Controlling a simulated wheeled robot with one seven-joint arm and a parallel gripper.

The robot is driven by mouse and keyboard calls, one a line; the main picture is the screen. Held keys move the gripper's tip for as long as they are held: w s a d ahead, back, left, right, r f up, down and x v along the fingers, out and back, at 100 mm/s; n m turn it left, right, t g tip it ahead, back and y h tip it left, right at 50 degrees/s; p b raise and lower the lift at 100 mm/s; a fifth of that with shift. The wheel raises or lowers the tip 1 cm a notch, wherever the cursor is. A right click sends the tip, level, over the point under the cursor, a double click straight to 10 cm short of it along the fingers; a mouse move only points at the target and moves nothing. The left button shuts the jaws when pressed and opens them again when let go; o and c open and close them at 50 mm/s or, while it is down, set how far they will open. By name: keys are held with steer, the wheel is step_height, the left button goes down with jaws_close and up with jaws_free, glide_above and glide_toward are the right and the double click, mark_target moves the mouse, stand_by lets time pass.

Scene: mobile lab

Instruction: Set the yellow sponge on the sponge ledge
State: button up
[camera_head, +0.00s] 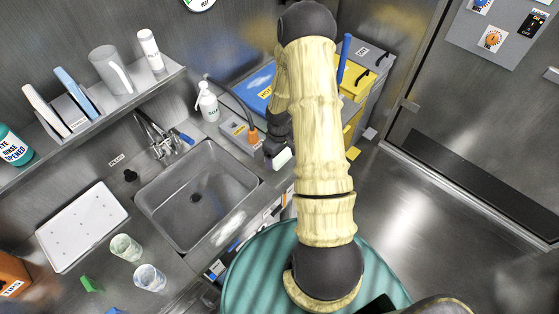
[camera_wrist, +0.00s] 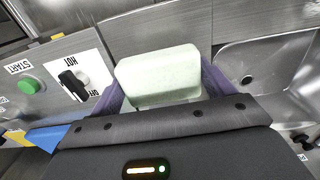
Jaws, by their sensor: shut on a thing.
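My gripper (camera_head: 277,150) is over the counter to the right of the sink. It is shut on a pale, greenish-white block (camera_wrist: 158,76) with rounded edges, held between its two purple fingers. The block also shows as a small white shape in the head view (camera_head: 282,159). It does not look clearly yellow, and I see no clearly yellow sponge elsewhere. I cannot tell for sure which surface is the sponge ledge; a small label (camera_head: 117,160) on the wall left of the tap is too small to read.
The empty steel sink (camera_head: 198,198) lies left of my gripper, with a tap (camera_head: 160,138) behind it. A white pump bottle (camera_head: 207,103) stands by its back right corner. A panel with a green START button (camera_wrist: 29,85) and a black knob (camera_wrist: 73,84) is close to my gripper.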

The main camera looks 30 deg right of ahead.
mark_target(279, 161)
steer(key=shift+f+p, duration=0.4)
steer(key=shift+f, duration=1.65)
steer(key=shift+f, duration=0.2)
steer(key=o, duration=0.8)
steer(key=shift+r, duration=0.2)
step_height(279, 161, up, 12)
steer(key=shift+b, duration=1)
